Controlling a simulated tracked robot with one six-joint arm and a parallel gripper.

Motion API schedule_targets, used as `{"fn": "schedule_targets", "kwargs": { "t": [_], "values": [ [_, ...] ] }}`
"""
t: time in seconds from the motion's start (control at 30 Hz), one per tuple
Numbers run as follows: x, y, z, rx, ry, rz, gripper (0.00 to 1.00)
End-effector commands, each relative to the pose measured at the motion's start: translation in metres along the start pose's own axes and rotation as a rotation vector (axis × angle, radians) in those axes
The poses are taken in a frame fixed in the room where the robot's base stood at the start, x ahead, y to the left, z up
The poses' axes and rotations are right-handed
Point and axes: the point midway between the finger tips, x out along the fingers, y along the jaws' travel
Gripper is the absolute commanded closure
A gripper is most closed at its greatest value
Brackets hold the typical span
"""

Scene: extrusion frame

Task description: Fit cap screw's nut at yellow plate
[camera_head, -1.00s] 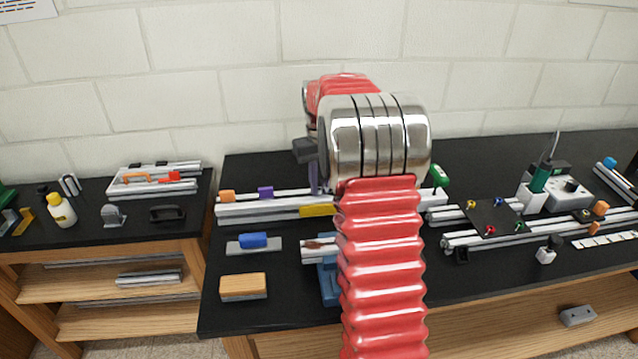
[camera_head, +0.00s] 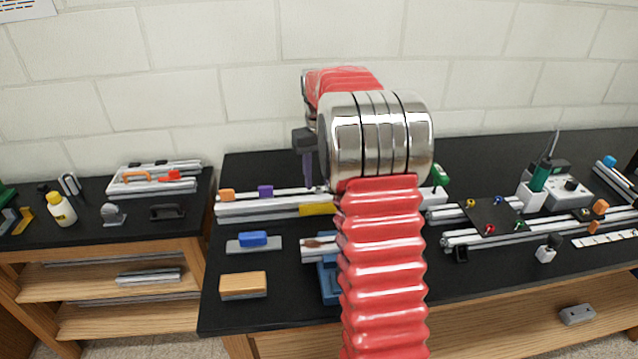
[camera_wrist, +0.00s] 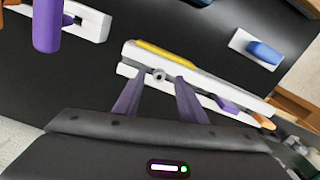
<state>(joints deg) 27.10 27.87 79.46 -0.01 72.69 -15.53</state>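The yellow plate (camera_head: 316,210) lies along the rail at the back of the bench, partly hidden by my arm. In the wrist view, the yellow plate (camera_wrist: 165,53) is on the rail's far upper edge. A small round grey ring with a dark centre (camera_wrist: 158,74) sits by the rail, below the plate; I cannot tell whether it is the nut or the screw's head. My gripper (camera_wrist: 158,82) has its two purple fingers spread on either side of this ring, apart from it. In the head view, my gripper (camera_head: 309,184) points down over the rail.
A purple block (camera_head: 265,192) and an orange block (camera_head: 227,195) sit on the rail left of the plate. A blue block (camera_head: 253,239) and a wooden block (camera_head: 243,286) lie in front. A purple cylinder (camera_wrist: 47,25) stands upper left in the wrist view. A dark plate (camera_head: 492,215) lies right.

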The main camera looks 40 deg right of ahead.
Motion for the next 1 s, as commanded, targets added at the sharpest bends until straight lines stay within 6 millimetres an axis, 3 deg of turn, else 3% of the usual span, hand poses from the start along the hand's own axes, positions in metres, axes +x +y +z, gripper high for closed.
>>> {"fn": "schedule_targets", "kwargs": {
  "t": [0.6, 1.0],
  "values": [
    [-0.101, 0.0, -0.001, 0.0, 0.002, 0.001, 0.62],
    [-0.112, 0.0, 0.0, 0.0, 0.0, 0.0, 0.62]
  ]
}}
